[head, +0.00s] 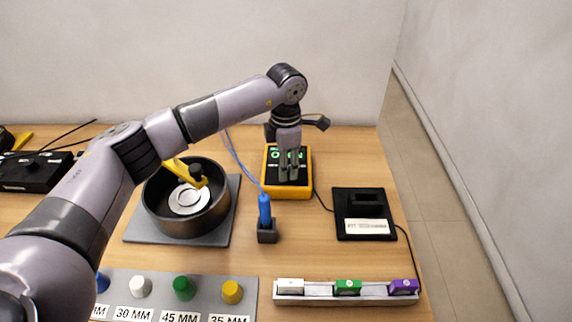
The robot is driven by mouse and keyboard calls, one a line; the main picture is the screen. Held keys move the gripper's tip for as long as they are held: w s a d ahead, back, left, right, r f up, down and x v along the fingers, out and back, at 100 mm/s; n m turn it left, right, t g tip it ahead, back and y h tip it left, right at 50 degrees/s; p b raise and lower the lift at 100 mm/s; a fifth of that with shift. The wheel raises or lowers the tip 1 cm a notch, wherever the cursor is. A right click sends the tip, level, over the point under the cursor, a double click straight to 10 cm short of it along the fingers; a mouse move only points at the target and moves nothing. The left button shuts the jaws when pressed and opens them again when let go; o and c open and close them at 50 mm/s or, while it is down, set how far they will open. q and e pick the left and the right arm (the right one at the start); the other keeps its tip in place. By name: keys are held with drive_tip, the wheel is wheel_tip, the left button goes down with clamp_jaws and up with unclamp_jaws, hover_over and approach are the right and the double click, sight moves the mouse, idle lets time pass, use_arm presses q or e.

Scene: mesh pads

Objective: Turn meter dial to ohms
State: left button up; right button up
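The yellow-framed meter (269,186) with a black face stands on the table near the back centre. Green characters show on its display (276,155), partly covered by my gripper. My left gripper (288,179) points down over the lower part of the meter's face. Its two grey fingers are close together. The dial is hidden behind the fingers, so I cannot tell whether they touch or hold it, or where it points. My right gripper is out of view.
A black pot (157,214) on a grey mat stands left of the meter. A blue-handled tool (265,209) is upright in a black holder in front. A black pad (349,202) lies right. Pegs and a white block strip (318,298) line the front edge.

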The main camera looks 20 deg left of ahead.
use_arm(q)
drive_tip(key=o, duration=0.3)
wheel_tip(320, 180, up, 12)
drive_tip(key=shift+f, duration=0.1)
idle(0.6)
